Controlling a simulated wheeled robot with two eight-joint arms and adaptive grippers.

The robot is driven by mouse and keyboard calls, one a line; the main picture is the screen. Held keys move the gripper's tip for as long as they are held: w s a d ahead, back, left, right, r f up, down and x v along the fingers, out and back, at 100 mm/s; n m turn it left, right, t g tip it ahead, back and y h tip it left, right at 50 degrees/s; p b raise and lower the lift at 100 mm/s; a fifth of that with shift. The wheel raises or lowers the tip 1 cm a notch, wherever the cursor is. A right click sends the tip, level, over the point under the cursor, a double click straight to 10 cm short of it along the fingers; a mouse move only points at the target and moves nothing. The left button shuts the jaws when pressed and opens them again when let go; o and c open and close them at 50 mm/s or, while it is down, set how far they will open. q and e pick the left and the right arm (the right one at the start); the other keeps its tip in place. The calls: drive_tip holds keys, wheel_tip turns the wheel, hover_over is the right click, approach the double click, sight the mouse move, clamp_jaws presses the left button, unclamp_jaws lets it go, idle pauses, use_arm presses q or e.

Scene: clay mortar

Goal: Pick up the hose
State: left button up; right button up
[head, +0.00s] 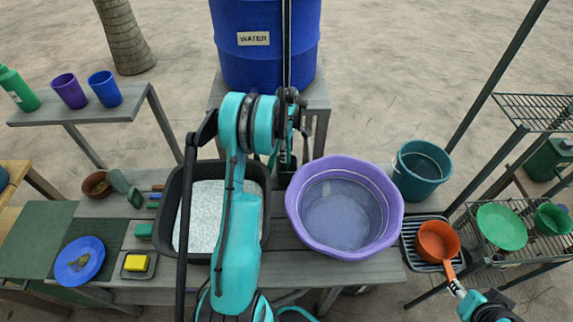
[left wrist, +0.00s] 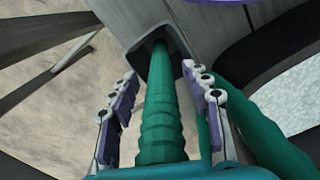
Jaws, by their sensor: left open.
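The hose (left wrist: 162,120) shows in the left wrist view as a green ribbed grip, its far end inside a dark square holder (left wrist: 160,45). A smooth green length of hose (left wrist: 262,140) curves down at the right. My left gripper (left wrist: 160,82) is open, with one finger on each side of the ribbed grip and visible gaps between. In the head view my left gripper (head: 289,152) points down behind the bench's back edge, where the hose is mostly hidden. My right gripper (head: 461,292) is at the lower right, by the handle of an orange pan (head: 437,242); its grip is unclear.
A blue water barrel (head: 265,65) stands behind. A teal bucket (head: 422,170) and wire rack (head: 535,110) are at the right.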

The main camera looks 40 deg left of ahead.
use_arm(q)
clamp_jaws()
drive_tip(key=shift+r, duration=0.1)
wheel_tip(320, 180, up, 11)
drive_tip(key=p, duration=0.2)
drive_tip(key=shift+f+p, duration=0.2)
drive_tip(key=shift+p, duration=0.2)
wheel_tip(320, 180, up, 9)
drive_tip(key=p, duration=0.5)
drive_tip(key=shift+r+p, duration=0.2)
drive_tip(key=shift+p, duration=0.15)
